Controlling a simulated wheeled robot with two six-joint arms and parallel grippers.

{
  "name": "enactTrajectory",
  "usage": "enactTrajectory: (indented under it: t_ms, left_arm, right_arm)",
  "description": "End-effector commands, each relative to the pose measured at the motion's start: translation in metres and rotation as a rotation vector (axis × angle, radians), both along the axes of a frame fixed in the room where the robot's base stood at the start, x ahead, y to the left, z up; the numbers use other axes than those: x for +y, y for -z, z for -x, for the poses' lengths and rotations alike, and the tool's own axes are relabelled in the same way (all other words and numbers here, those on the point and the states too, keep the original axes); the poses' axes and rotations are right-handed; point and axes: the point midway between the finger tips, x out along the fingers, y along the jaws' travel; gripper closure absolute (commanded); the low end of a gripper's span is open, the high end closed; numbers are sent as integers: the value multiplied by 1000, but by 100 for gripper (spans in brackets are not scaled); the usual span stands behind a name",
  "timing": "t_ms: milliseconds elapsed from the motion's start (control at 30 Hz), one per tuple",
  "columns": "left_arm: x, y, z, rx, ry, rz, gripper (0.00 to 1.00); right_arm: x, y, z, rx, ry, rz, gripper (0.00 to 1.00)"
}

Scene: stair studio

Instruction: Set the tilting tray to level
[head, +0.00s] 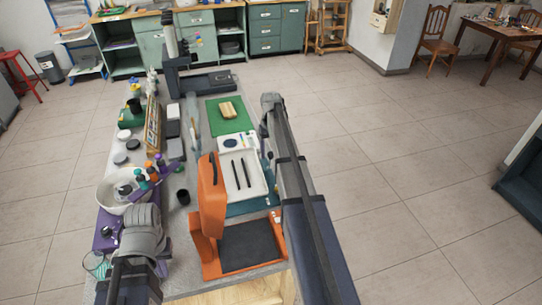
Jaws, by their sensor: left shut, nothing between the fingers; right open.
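A white tray (235,187) with two dark bars lying in it sits over a teal base (248,208) in the middle of the bench, and I take it for the tilting tray. Its tilt is hard to judge from above. My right arm runs up along the tray's right side and hides part of that edge. My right gripper (267,142) is small and partly hidden by the arm, beside the tray's far right corner; it is open. My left gripper (112,234) is at the near left by the purple device, well apart from the tray; it is shut and empty.
An orange frame (211,195) with a raised lid stands just in front of the tray. A green mat (213,125) with a wooden block (228,109) lies behind it. A white bowl (112,203), bottles and a dark cup (183,197) crowd the left. A stand (184,84) rises at the back.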

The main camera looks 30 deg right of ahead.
Motion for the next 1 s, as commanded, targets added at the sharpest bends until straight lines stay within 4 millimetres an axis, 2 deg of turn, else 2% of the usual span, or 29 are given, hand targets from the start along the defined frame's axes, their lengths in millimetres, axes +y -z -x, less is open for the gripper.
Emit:
enactTrajectory:
  t_ms: [200, 800, 1000]
  left_arm:
    - [0, 0, 0, 0, 0, 0, 100]
    - [0, 0, 0, 0, 0, 0, 100]
    - [0, 0, 0, 0, 0, 0, 100]
  right_arm:
    - [0, 0, 0, 0, 0, 0, 33]
    - [0, 0, 0, 0, 0, 0, 99]
    - [0, 0, 0, 0, 0, 0, 100]
